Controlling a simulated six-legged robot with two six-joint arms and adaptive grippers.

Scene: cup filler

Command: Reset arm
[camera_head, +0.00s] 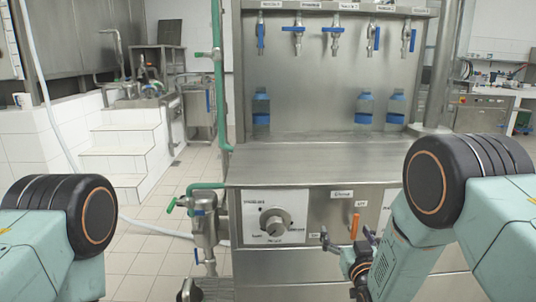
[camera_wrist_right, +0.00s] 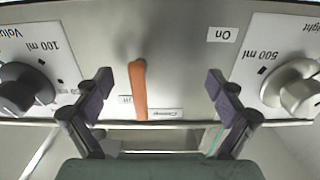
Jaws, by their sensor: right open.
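My right gripper (camera_head: 348,238) is open in front of the steel machine's front panel (camera_head: 322,216). An orange lever (camera_head: 354,227) stands upright on that panel. In the right wrist view, which is upside down, the lever (camera_wrist_right: 139,92) lies between the two spread purple-padded fingers of the gripper (camera_wrist_right: 160,92). The fingers look apart from the lever, with nothing held. The lever's free end is by a small label that seems to read "Off"; an "On" label (camera_wrist_right: 222,34) is off to one side.
Blue-capped bottles (camera_head: 261,108) stand on the machine's back shelf under several blue-handled taps (camera_head: 335,35). A pipe fitting (camera_head: 203,220) stands left of the panel.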

